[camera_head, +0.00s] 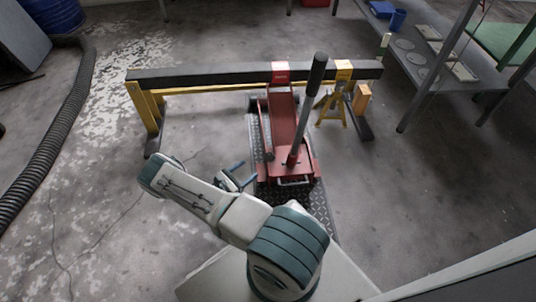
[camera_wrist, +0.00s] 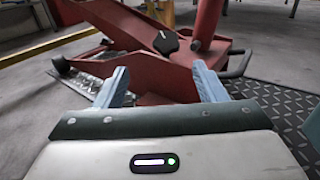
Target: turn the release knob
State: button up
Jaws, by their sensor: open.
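A red floor jack (camera_head: 282,118) stands on a dark tread plate, with a long handle (camera_head: 308,105) rising from its near end. In the wrist view a black knob (camera_wrist: 165,42), which looks like the release knob, sits on the red jack body (camera_wrist: 135,30), left of the upright handle socket (camera_wrist: 207,22). My gripper (camera_head: 243,173) is at the jack's near left side. In the wrist view my gripper (camera_wrist: 160,78) has its two blue fingers spread apart with nothing between them. The knob appears beyond and above the fingertips, apart from them. I cannot make out the knob in the head view.
A black beam (camera_head: 200,77) on yellow stands crosses behind the jack. A yellow jack stand (camera_head: 331,108) is right of the jack. A metal bench (camera_head: 440,65) stands at the right, and a black hose (camera_head: 60,145) lies at the left.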

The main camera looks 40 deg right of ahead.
aim_at(267, 156)
jog(key=d+b, duration=0.1)
jog(key=d, duration=0.3)
jog(key=d+b, duration=0.1)
jog(key=d, duration=0.3)
jog(key=d+b, duration=0.1)
jog(key=d, duration=0.3)
jog(key=shift+w+d, duration=0.3)
jog(key=shift+w, duration=0.05)
